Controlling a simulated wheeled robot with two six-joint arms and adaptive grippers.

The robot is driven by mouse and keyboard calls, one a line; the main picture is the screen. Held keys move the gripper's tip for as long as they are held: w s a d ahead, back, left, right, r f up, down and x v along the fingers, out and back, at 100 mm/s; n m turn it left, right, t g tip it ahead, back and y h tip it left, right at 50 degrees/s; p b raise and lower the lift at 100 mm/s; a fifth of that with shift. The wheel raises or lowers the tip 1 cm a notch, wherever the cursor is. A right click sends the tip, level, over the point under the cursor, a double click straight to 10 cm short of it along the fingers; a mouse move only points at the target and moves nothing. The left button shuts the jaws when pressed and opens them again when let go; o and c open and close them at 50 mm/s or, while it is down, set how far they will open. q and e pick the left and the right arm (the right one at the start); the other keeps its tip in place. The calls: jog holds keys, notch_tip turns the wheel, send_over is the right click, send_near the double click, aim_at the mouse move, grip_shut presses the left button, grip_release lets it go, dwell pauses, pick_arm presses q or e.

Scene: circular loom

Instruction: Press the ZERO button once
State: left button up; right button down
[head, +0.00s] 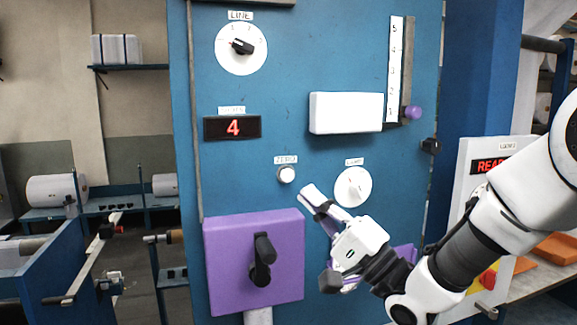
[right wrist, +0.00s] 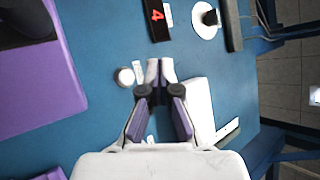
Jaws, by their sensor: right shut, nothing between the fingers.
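The ZERO button (head: 286,174) is a small round white knob on the blue panel, below its ZERO label (head: 285,160). It also shows in the right wrist view (right wrist: 125,76), just left of the fingertips. My right gripper (head: 308,193) is shut and empty, its tips in front of the panel, low and right of the button in the head view. In the right wrist view the fingertips (right wrist: 160,70) lie beside the button with a small gap. I cannot tell how far they are from the panel. My left gripper is not in view.
A red display (head: 233,127) reads 4. The LAMP dial (head: 353,187) is close to my right gripper. A purple box (head: 226,265) with a black lever sits below the button. A white box (head: 346,113) juts out above right; a LINE dial (head: 241,48) is at top.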

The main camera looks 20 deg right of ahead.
aim_at(287, 175)
jog(key=shift+w+a+p, duration=0.15)
jog(key=shift+w+p, duration=0.65)
jog(key=shift+w, duration=3.75)
jog(key=shift+w, duration=0.45)
jog(key=shift+w, duration=0.4)
jog(key=shift+s, duration=0.85)
jog(key=shift+s, duration=0.1)
